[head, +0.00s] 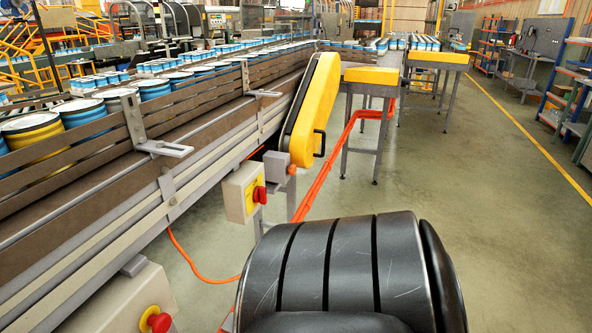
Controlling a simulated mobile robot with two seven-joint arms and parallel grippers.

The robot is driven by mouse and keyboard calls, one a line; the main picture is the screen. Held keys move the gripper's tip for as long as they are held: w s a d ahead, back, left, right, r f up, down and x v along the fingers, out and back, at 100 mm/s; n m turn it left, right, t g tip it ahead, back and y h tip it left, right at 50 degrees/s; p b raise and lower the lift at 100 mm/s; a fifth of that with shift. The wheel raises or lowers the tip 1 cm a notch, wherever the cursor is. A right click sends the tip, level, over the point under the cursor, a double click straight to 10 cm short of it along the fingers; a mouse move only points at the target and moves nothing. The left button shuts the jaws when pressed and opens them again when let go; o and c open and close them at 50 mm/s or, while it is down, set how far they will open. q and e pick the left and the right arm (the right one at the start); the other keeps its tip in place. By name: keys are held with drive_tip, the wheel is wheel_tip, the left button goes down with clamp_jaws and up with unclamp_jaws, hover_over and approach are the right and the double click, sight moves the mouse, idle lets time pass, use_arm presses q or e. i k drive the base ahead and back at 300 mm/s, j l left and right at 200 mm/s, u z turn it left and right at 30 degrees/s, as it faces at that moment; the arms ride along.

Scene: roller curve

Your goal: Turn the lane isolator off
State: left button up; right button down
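A pale grey box with a yellow face plate (243,192) hangs on the near side of the conveyor, below the yellow guard. A red rotary handle (260,194) sticks out on its right side; this looks like the lane isolator. I cannot tell the handle's setting from here. Another pale box (120,303) at the lower left carries a red mushroom button (155,318) on a yellow collar. Neither of my grippers shows in the head view.
The conveyor (150,205) with cans behind brown side rails fills the left. A yellow guard (313,110) with a black handle stands over the isolator box. An orange cable (205,277) lies on the floor. Open floor (480,200) lies right; shelves (570,90) stand at the right edge.

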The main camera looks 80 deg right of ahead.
sight(260, 195)
drive_tip(key=z, duration=2.3)
drive_tip(key=i+l+u, duration=0.15)
drive_tip(key=u, duration=0.2)
drive_tip(key=i+l+u, duration=0.15)
drive_tip(key=u, duration=0.25)
drive_tip(key=i+l+u, duration=0.1)
drive_tip(key=l+u, duration=0.25)
drive_tip(key=i+l+u, duration=0.15)
drive_tip(key=l, duration=0.55)
drive_tip(key=i+l+u, duration=0.15)
drive_tip(key=l, duration=0.55)
drive_tip(key=l+u, duration=0.2)
drive_tip(key=l, duration=0.5)
drive_tip(key=i, duration=0.05)
